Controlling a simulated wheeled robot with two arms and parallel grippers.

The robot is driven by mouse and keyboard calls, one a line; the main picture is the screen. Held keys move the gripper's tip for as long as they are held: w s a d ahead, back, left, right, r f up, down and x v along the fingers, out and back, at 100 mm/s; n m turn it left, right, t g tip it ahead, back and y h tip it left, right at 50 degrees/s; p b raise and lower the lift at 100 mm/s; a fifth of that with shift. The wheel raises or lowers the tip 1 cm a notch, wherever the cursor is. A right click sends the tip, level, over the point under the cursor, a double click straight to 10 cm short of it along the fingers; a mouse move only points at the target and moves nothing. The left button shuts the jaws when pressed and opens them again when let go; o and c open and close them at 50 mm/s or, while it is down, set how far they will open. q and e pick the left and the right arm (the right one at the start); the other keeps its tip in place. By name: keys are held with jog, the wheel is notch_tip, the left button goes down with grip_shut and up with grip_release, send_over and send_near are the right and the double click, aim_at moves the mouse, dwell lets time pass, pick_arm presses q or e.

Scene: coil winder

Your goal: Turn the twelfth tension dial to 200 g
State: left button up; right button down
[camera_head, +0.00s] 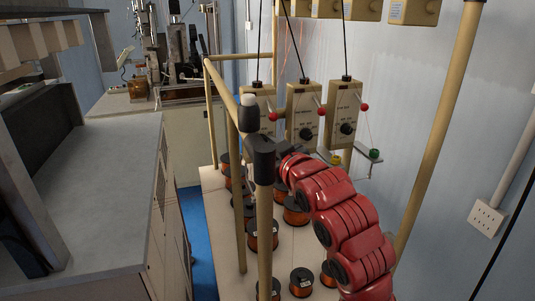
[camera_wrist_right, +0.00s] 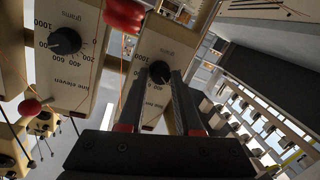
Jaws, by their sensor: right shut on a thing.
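Three beige tension boxes hang in a row in the head view: a left one (camera_head: 258,97), a middle one (camera_head: 303,100) and a right one (camera_head: 345,98). My right gripper (camera_head: 284,150) reaches in front of the left box, whose dial is hidden there. In the wrist view the gripper (camera_wrist_right: 159,82) is shut on the black dial (camera_wrist_right: 159,72) of one box (camera_wrist_right: 160,42). That box's label is partly covered and its setting cannot be read. The neighbouring box is marked line eleven, with its own black dial (camera_wrist_right: 66,41). My left gripper is not in view.
Beige posts (camera_head: 265,235) with a black fitting (camera_head: 262,158) stand close to my right gripper. Copper spools (camera_head: 295,213) stand on the table below. Red and green balls on wire arms (camera_head: 375,154) stick out beside the boxes. A grey worktop (camera_head: 105,185) lies left.

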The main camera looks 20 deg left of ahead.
jog(key=shift+n, duration=0.5)
jog(key=c, duration=0.6)
grip_release()
jog(key=shift+b, duration=0.3)
jog(key=b+v, duration=0.6)
jog(key=v, duration=1.1)
jog(key=shift+s, duration=0.2)
jog(key=shift+r, duration=0.15)
